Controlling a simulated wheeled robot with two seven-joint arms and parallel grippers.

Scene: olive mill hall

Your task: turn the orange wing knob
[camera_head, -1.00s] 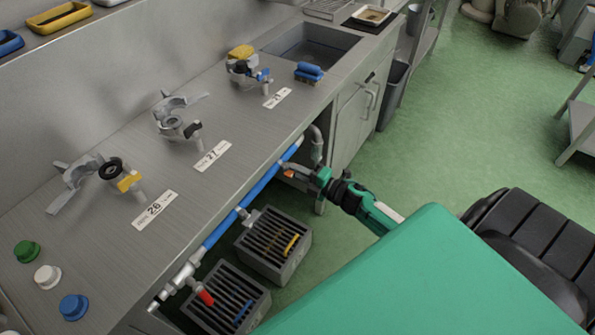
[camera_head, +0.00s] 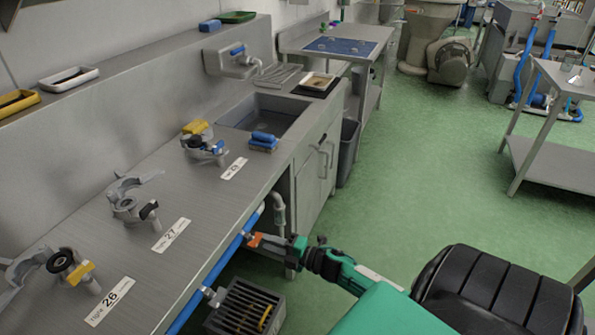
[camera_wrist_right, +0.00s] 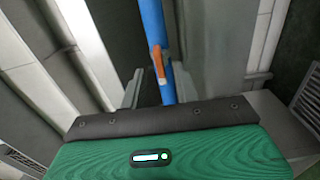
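The orange wing knob (camera_head: 255,240) sits on the blue pipe (camera_head: 228,252) that runs along the bench's front edge. In the right wrist view the orange knob (camera_wrist_right: 157,63) stands out against the blue pipe (camera_wrist_right: 152,22), seen nearly edge-on. My right gripper (camera_head: 267,241) is at the knob, coming from the right. In the wrist view its two grey fingers (camera_wrist_right: 159,88) stand apart on either side of the pipe, with the knob ahead between them. Contact with the knob cannot be made out. My left gripper is not in view.
The steel bench (camera_head: 200,225) holds several grey clamp fittings and number labels. A sink (camera_head: 268,112) and blue brush (camera_head: 263,141) are farther back. A slatted grey crate (camera_head: 243,307) stands below the pipe. Green floor (camera_head: 400,170) is open to the right.

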